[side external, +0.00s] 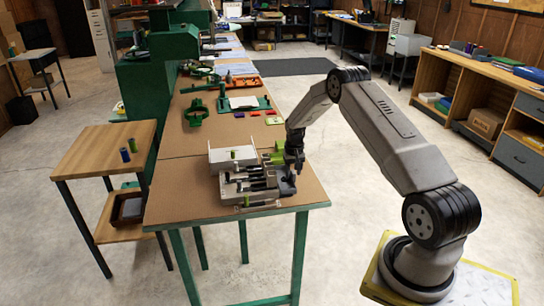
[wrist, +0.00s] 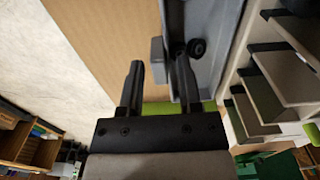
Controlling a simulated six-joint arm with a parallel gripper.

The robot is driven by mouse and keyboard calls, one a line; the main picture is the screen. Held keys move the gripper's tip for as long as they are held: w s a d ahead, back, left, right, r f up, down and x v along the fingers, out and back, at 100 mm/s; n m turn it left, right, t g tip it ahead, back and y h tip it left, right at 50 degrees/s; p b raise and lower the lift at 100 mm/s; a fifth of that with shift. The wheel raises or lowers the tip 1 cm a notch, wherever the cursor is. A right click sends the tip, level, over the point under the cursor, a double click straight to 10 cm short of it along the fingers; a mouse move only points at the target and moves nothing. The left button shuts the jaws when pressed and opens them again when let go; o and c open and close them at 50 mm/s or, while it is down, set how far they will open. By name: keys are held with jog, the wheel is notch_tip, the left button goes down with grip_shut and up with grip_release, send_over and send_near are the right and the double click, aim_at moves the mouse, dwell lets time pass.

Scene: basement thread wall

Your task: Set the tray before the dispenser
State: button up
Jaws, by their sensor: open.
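A pale grey and white dispenser (side external: 240,172) with several slanted, dark-edged channels stands at the near end of the brown workbench. In the wrist view its slanted plates (wrist: 285,85) show at the right. A grey tray-like part (side external: 286,184) sits against its right side; I take it to be the tray. In the wrist view the grey part (wrist: 212,55) has a raised wall, a black round knob and a small grey tab (wrist: 157,60). My gripper (side external: 293,168) is over this part. Its fingers (wrist: 159,66) are apart, with the tab between their tips; contact cannot be told.
The workbench (side external: 180,195) has bare room left of the dispenser. Green fixtures (side external: 196,112) and a green-edged board (side external: 243,103) lie farther back. A small wooden side table (side external: 95,150) with two cylinders stands at the left. The bench's front and right edges are close to the dispenser.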

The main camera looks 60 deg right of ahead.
aim_at(294, 171)
jog(key=shift+c, duration=0.2)
grip_shut()
jog(key=shift+r, duration=2.5)
jog(key=s+d+r, duration=0.2)
jog(key=s+d, duration=0.4)
jog(key=shift+s+d, duration=0.15)
